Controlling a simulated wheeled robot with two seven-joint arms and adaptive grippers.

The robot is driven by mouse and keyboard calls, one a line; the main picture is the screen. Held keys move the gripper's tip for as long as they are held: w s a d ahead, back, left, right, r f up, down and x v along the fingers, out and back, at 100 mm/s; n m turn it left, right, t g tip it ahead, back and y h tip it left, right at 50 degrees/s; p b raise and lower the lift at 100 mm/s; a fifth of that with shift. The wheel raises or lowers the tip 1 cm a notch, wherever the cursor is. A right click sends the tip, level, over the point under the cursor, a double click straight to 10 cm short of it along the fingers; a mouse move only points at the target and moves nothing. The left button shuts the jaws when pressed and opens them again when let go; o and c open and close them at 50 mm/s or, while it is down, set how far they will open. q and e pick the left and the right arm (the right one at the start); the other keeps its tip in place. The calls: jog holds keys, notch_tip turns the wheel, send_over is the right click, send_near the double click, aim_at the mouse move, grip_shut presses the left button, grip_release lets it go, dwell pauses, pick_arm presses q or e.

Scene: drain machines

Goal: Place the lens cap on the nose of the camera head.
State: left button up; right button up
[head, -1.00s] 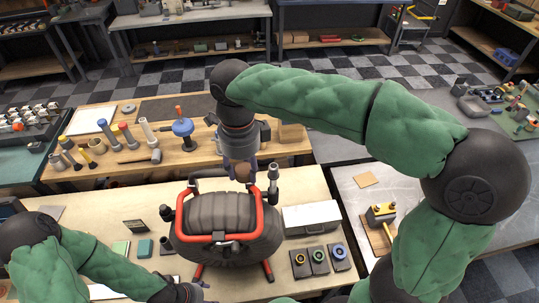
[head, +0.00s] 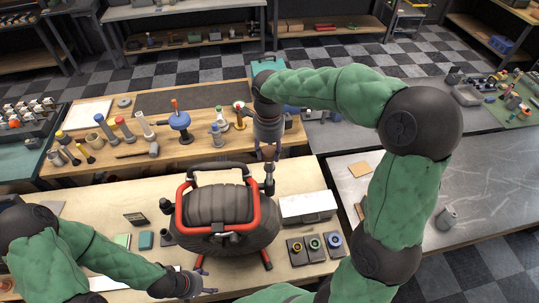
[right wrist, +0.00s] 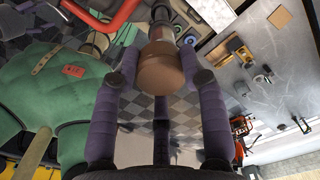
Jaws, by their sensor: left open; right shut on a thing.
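The brown lens cap (right wrist: 160,68) is between the fingers of my right gripper (right wrist: 160,78) in the right wrist view. In the head view my right gripper (head: 268,154) holds it just above the dark, upright camera head (head: 269,181), right of the large drain machine reel (head: 215,215) with its red frame. Whether cap and nose touch is unclear; part of the camera head also shows behind the cap in the right wrist view (right wrist: 160,13).
A white-grey box (head: 308,207) and several black plates with coloured rings (head: 315,246) lie right of the reel. Tools and a blue-topped stand (head: 180,122) occupy the back bench. The right metal table (head: 480,195) is mostly clear.

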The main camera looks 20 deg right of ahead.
aim_at(269, 151)
notch_tip(269, 151, down, 4)
jog(key=shift+w+d+r, duration=0.1)
jog(key=shift+d+r, duration=0.05)
jog(key=shift+r, duration=0.1)
jog(key=shift+f, duration=0.15)
jog(key=o, duration=0.8)
